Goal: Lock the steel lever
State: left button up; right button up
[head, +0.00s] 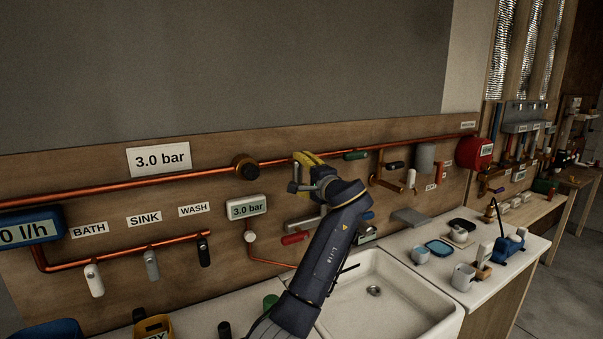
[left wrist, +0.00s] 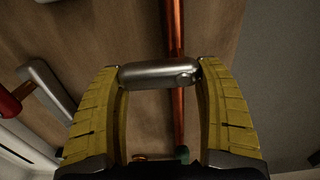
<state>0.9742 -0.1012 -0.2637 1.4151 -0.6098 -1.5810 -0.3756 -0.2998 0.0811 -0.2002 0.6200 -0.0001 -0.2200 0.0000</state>
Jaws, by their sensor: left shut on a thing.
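The steel lever (left wrist: 160,74) is a short, rounded grey bar. In the left wrist view it spans the gap between my fingertips and lies across the copper pipe (left wrist: 176,30). My left gripper (left wrist: 160,77) has yellow ribbed fingers, one at each end of the lever, and is shut on it. In the head view my left gripper (head: 308,159) is at the upper copper pipe (head: 400,146), and it largely hides the lever there. My right gripper is not in view.
A black-knobbed valve (head: 245,167) sits left of my gripper and a green handle (head: 355,155) right of it, both on the pipe. A red handle (head: 295,238) and a 3.0 bar display (head: 246,206) are below. A white sink (head: 390,300) lies under my arm.

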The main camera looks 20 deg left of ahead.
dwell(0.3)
pick_arm(q)
jog(key=o, duration=1.2)
jog(key=shift+d, duration=0.1)
jog(key=v, duration=1.2)
jog(key=shift+s, duration=0.1)
